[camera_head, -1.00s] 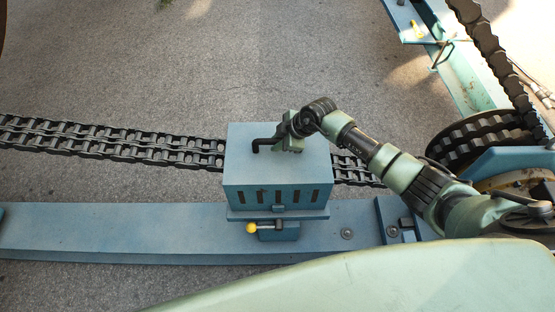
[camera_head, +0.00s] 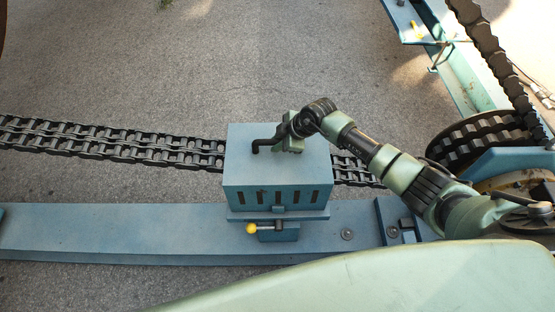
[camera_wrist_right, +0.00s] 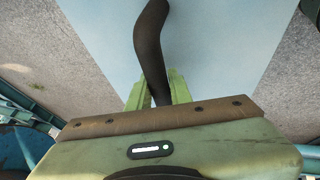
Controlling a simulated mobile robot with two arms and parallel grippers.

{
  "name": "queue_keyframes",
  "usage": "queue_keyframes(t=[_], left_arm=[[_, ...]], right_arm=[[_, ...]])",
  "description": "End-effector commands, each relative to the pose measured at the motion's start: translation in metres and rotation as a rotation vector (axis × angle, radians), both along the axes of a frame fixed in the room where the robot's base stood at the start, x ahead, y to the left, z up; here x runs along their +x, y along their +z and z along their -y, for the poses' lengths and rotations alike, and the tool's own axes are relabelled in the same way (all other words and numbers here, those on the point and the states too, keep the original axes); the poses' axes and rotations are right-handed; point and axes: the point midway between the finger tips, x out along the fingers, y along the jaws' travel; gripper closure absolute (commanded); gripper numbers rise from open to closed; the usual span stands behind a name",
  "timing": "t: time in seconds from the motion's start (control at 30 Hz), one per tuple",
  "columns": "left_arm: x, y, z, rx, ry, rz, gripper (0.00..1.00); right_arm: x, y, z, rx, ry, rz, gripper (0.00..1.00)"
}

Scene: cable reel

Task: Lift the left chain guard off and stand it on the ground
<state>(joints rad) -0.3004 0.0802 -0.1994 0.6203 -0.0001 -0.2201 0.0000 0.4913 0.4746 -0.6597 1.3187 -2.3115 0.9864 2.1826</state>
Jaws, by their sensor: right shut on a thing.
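The chain guard (camera_head: 260,175) is a blue box with a slotted front face and a black bar handle (camera_head: 262,146) on its top. It sits over the chain, at the blue rail. My right gripper (camera_head: 284,138) is at the top of the guard, shut on the handle. In the right wrist view the dark handle (camera_wrist_right: 151,50) runs between the green fingers (camera_wrist_right: 158,92), with the pale blue guard top (camera_wrist_right: 215,45) below. A yellow-knobbed latch (camera_head: 252,228) is on the rail in front of the guard. My left gripper is not in view.
The black chain (camera_head: 110,142) runs out to the left and right of the guard. The blue rail (camera_head: 110,228) lies along the front. A chain wheel (camera_head: 475,140) stands at the right. Bare grey ground (camera_head: 200,60) lies behind the chain.

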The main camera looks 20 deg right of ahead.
Motion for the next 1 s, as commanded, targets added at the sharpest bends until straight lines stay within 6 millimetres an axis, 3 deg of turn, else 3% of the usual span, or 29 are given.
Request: queue_keyframes(t=[0.33, 0.47, 0.67, 1.0], left_arm=[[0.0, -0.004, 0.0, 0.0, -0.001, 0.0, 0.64], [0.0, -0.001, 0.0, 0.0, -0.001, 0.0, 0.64], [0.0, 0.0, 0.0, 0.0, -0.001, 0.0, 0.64], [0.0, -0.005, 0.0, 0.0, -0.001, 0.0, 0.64]], right_arm=[[0.002, 0.007, -0.001, 0.005, 0.0, 0.006, 1.0], [0.003, 0.023, -0.001, 0.005, 0.0, 0.008, 1.0], [0.003, 0.064, -0.001, 0.004, 0.002, 0.013, 1.0], [0.003, 0.151, 0.0, 0.002, 0.001, 0.013, 1.0]])
